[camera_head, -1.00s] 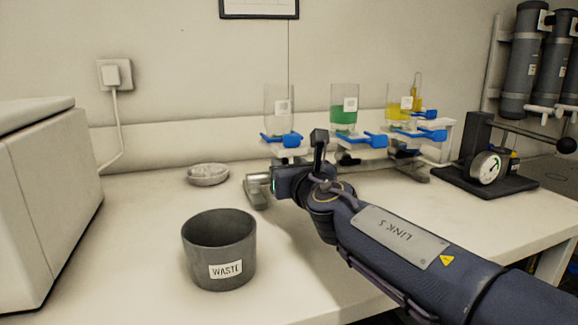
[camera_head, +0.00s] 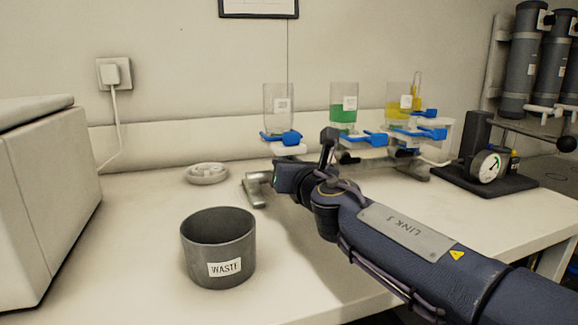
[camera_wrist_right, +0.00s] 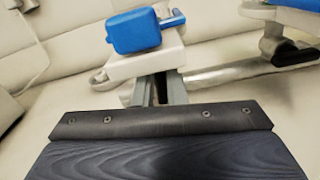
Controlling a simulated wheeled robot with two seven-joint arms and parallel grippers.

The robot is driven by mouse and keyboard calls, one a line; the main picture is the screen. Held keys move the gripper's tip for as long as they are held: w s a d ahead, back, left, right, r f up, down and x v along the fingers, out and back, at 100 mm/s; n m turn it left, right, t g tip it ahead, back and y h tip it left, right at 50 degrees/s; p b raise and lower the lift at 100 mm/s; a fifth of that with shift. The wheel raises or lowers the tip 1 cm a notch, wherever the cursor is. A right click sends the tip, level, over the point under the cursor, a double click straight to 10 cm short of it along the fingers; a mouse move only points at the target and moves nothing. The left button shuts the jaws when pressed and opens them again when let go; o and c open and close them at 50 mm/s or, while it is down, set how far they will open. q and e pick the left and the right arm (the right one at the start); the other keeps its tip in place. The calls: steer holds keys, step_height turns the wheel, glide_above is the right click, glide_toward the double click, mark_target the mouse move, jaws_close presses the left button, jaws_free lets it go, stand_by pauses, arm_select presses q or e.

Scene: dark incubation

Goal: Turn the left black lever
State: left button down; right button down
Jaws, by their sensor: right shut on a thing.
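A stand holds several clear vessels on blue clamps; the left blue clamp (camera_head: 281,137) carries an empty-looking one (camera_head: 278,108). Below that clamp my right gripper (camera_head: 276,179) reaches the rail, its fingers mostly hidden by my wrist in the head view. In the right wrist view the grey fingers (camera_wrist_right: 160,92) are closed together under the left blue clamp (camera_wrist_right: 135,31). A thin dark strip, the left black lever (camera_wrist_right: 156,90), shows between them; most of it is hidden. Another black lever (camera_wrist_right: 275,45) is at the right, apart from my fingers. My left gripper is out of view.
A grey waste bin (camera_head: 219,250) stands in front on the bench, with a pale dish (camera_head: 207,174) behind it. A white machine (camera_head: 38,200) fills the left. A gauge on a black base (camera_head: 487,180) stands right. The bench between bin and machine is clear.

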steer(key=m, duration=0.1)
steer(key=m+b, duration=0.1)
steer(key=m, duration=0.2)
steer(key=shift+w+d+f+b, duration=0.1)
steer(key=shift+d+f+b, duration=0.15)
steer(key=shift+d+b, duration=0.15)
steer(key=m, duration=0.1)
steer(key=m+b, duration=0.2)
steer(key=m, duration=0.1)
steer(key=shift+w+d+f, duration=0.1)
steer(key=shift+d+f, duration=0.1)
steer(key=shift+f, duration=0.05)
steer(key=m, duration=0.1)
steer(key=m+b, duration=0.1)
steer(key=m, duration=0.1)
steer(key=m+b, duration=0.1)
steer(key=shift+d+f, duration=0.15)
steer(key=shift+f, duration=0.15)
steer(key=shift+f+m+b, duration=0.2)
steer(key=shift+m+b, duration=1)
steer(key=shift+m, duration=0.7)
steer(key=c, duration=1.5)
jaws_free()
steer(key=shift+o, duration=0.2)
